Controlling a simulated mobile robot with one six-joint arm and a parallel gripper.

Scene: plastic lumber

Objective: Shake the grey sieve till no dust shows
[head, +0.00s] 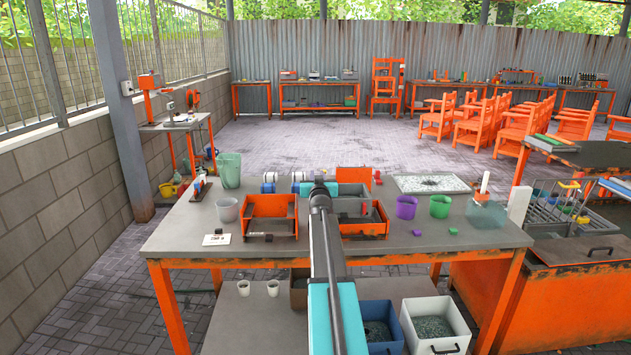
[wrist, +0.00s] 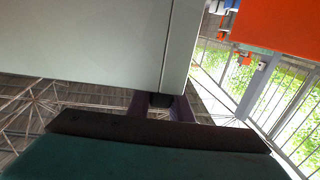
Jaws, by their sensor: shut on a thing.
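My gripper (head: 321,190) is over the middle of the grey table, largely hidden by my arm in the head view. In the wrist view my gripper (wrist: 160,103) has its dark fingers closed on a small black part, which looks like a handle. A large pale grey wall (wrist: 85,40), apparently the grey sieve close up, rises beyond the fingers. In the head view a grey open box shape (head: 352,190) shows just right of the gripper, partly hidden; I take it for the sieve. Its mesh and any dust cannot be made out.
An orange tray (head: 270,212) is left of my arm and another orange bin (head: 365,228) right of it. Purple (head: 406,207) and green (head: 440,206) cups stand further right, near a speckled tray (head: 431,184).

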